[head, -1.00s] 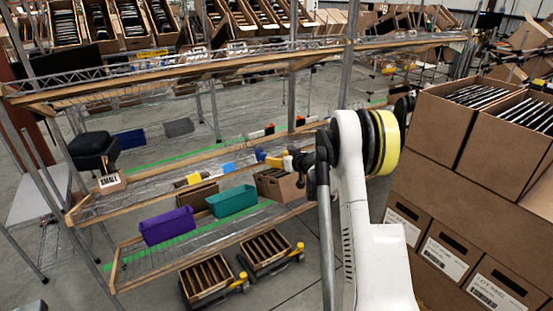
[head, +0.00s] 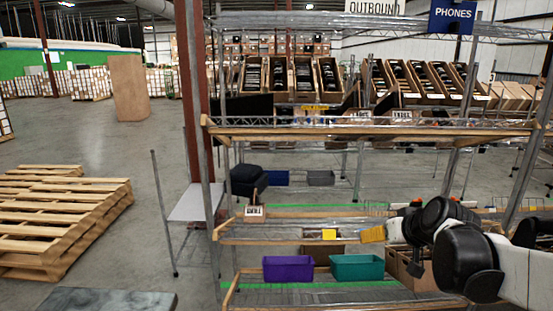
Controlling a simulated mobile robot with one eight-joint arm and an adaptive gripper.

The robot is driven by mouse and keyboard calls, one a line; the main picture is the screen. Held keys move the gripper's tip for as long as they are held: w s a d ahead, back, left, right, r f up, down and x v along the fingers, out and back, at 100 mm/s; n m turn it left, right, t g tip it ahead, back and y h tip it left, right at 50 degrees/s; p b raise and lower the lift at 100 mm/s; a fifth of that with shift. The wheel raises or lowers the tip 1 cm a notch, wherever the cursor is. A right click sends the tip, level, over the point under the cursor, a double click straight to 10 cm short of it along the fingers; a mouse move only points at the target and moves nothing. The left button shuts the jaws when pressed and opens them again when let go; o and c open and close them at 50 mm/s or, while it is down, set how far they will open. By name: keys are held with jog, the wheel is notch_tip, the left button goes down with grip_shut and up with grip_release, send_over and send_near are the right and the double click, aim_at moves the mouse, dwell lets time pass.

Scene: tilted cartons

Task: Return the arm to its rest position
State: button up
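My arm reaches in from the right edge of the head view, with a white link and large black joints.
A purple bin (head: 288,269) and a teal bin (head: 356,267) stand on the low shelf, with a cardboard box (head: 410,268) behind my arm. Tilted cartons (head: 291,78) stand in a row behind the rack.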

jog(key=s+a+f+g, duration=0.1)
jog(key=s+a+f, duration=0.1)
jog(key=s, duration=1)
jog(key=s+a+f+g+h, duration=0.1)
jog(key=s+a, duration=0.4)
jog(key=s, duration=0.8)
jog(key=shift+a+f+m+h, duration=0.15)
jog(key=shift+f+m+h, duration=0.15)
jog(key=shift+f, duration=0.4)
jog(key=shift+w, duration=0.1)
